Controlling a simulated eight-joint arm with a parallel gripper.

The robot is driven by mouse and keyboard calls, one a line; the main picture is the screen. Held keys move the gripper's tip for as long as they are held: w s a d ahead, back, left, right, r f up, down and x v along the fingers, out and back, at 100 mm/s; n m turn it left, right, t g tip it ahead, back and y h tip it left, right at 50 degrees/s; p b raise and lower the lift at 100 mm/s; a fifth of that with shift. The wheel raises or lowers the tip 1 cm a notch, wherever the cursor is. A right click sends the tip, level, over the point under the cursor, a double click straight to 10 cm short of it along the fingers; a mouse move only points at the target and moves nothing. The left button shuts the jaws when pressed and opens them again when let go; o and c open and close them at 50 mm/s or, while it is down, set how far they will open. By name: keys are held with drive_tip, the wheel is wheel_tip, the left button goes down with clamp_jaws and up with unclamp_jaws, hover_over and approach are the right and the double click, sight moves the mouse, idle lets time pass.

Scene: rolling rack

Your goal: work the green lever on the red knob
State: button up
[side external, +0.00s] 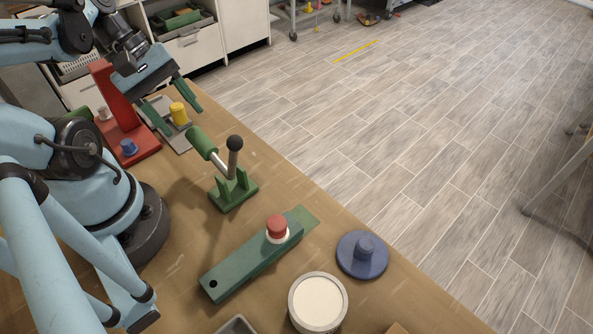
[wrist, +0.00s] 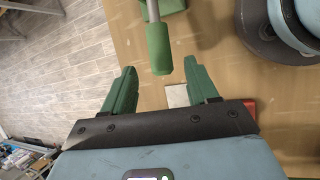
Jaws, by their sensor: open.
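The green lever's grip (side external: 202,143) is on a metal rod that tilts up and left from a green bracket base (side external: 233,195). A black-topped handle (side external: 235,150) stands beside it on the same base. The red knob (side external: 277,227) sits on a white collar on a separate long green plate (side external: 250,256), nearer the camera. My gripper (side external: 187,121) is open and empty, behind and left of the lever. In the wrist view my gripper (wrist: 160,74) has its fingertips on either side of the end of the green grip (wrist: 158,50); I see no contact. The red knob is out of the wrist view.
A grey plate with a yellow knob (side external: 179,113) and a red stand (side external: 122,112) with a blue knob are near my gripper. A blue round knob (side external: 362,254) and a white-topped can (side external: 318,303) stand nearer the camera. The table's right edge drops to floor.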

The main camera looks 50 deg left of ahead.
sight(194, 133)
drive_tip(key=shift+x, duration=2.8)
drive_tip(key=shift+c, duration=0.4)
clamp_jaws()
